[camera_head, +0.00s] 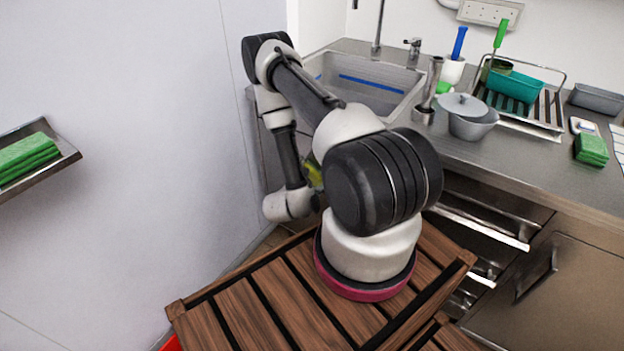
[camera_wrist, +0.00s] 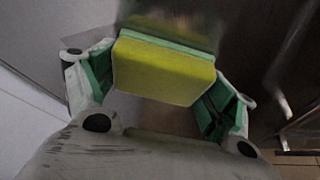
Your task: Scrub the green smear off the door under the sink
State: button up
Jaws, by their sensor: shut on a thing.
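My gripper (camera_wrist: 160,82) is shut on a yellow sponge (camera_wrist: 165,68) with a green scouring layer, its green pads at the sponge's two ends. The sponge's green side faces a dark metal door front (camera_wrist: 255,45) and looks close to it or touching; I cannot tell which. A pale, faintly greenish patch shows on the metal just above the sponge; I cannot tell whether it is smear or reflection. In the head view a bit of the sponge (camera_head: 314,174) shows beside my arm, below the sink (camera_head: 365,82). My arm hides most of the door under the sink there.
A pale wall (camera_head: 190,130) stands close on the left, with a shelf (camera_head: 68,158) of green cloths. The counter (camera_head: 500,160) holds a lidded pot (camera_head: 472,122) and a dish rack (camera_head: 530,110). Open drawers (camera_head: 485,225) jut out right of my arm.

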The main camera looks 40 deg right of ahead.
jog(key=shift+w+a, duration=1.8)
jog(key=shift+w, duration=2.95)
jog(key=shift+s+d+r, duration=0.1)
jog(key=shift+s+d, duration=0.2)
jog(key=shift+s, duration=0.4)
jog(key=shift+s+d+f, duration=0.1)
jog(key=shift+s+d, duration=0.25)
jog(key=shift+s, duration=0.35)
jog(key=shift+s+d+r, duration=0.1)
jog(key=shift+s+d, duration=0.2)
jog(key=shift+s, duration=0.4)
jog(key=shift+s+d, duration=0.35)
jog(key=shift+s, duration=0.75)
jog(key=shift+s+d, duration=0.4)
jog(key=shift+s, duration=0.7)
jog(key=shift+s+d, duration=0.35)
jog(key=shift+s, duration=0.75)
jog(key=shift+w+a+r, duration=0.1)
jog(key=shift+w+a, duration=0.1)
jog(key=shift+w, duration=0.55)
jog(key=shift+w+a, duration=0.15)
jog(key=shift+w, duration=0.55)
jog(key=shift+w+a+r, duration=0.1)
jog(key=shift+w+a, duration=0.1)
jog(key=shift+w, duration=0.55)
jog(key=w+a, duration=0.2)
jog(key=w, duration=0.4)
jog(key=shift+w+a+f, duration=0.15)
jog(key=shift+w+a, duration=0.15)
jog(key=shift+a, duration=0.1)
